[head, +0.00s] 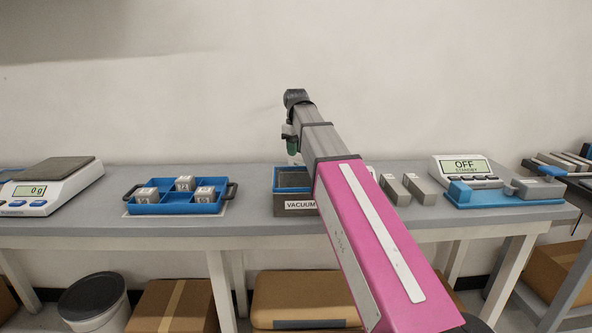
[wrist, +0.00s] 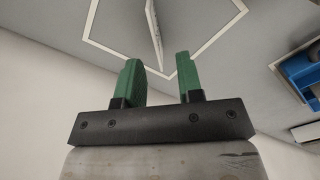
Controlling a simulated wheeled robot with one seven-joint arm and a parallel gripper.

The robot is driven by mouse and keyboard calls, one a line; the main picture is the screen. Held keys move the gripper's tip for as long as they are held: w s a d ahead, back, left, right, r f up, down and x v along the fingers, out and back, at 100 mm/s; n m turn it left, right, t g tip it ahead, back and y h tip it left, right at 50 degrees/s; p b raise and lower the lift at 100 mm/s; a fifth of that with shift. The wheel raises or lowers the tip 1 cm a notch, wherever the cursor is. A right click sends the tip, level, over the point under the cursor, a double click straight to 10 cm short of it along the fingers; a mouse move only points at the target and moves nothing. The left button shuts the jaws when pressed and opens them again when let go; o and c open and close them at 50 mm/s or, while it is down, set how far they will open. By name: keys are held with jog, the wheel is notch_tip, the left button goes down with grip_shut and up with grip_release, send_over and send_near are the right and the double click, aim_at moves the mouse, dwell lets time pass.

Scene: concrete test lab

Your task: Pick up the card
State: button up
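The card (wrist: 153,22) shows in the wrist view as a thin white strip, seen nearly edge-on, beyond my fingertips and inside a white outline on the grey tabletop. Its top end is cut off by the frame edge. My gripper (wrist: 158,68) has two green fingers spread apart with nothing between them. The card lies past the gap between them, apart from both. In the head view my gripper (head: 292,146) is above the back of the bench, and my pink and grey arm hides part of the bench; I cannot make out the card there for sure.
A box labelled VACUUM (head: 298,205) stands beside my arm. A blue tray with cubes (head: 146,209) and a scale (head: 57,170) are to the left. The wall is close behind.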

aim_at(297, 163)
jog(key=shift+w+d+f, duration=0.1)
jog(key=shift+f, duration=1.45)
jog(key=shift+w+d+f, duration=0.1)
jog(key=shift+f, duration=1.4)
grip_shut()
